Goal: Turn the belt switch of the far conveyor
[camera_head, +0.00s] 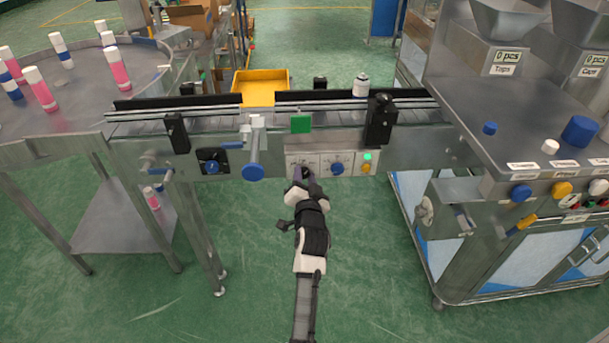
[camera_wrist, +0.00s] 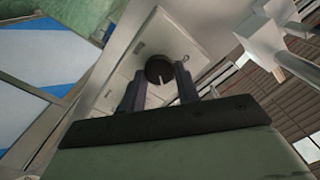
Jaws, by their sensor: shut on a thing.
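The conveyor (camera_head: 415,155) runs across the head view, with a pale control panel (camera_head: 318,152) on its near side. The panel carries a blue knob (camera_head: 337,169), a green lit button and a yellow button. My gripper (camera_head: 304,173) is at the panel's left part, left of the blue knob, and covers what it holds there. In the wrist view, a round dark knob (camera_wrist: 159,69) with a pale mark sits on the panel. My gripper (camera_wrist: 158,88) also shows there, its two fingers shut on this knob from either side.
A blue-ended handle (camera_head: 254,172) sticks out left of the panel. A small can (camera_head: 361,86) stands on the conveyor near a black sensor block (camera_head: 380,120). A round table (camera_head: 75,110) with several bottles is at left, a hopper machine (camera_head: 515,150) at right. Green floor in front is clear.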

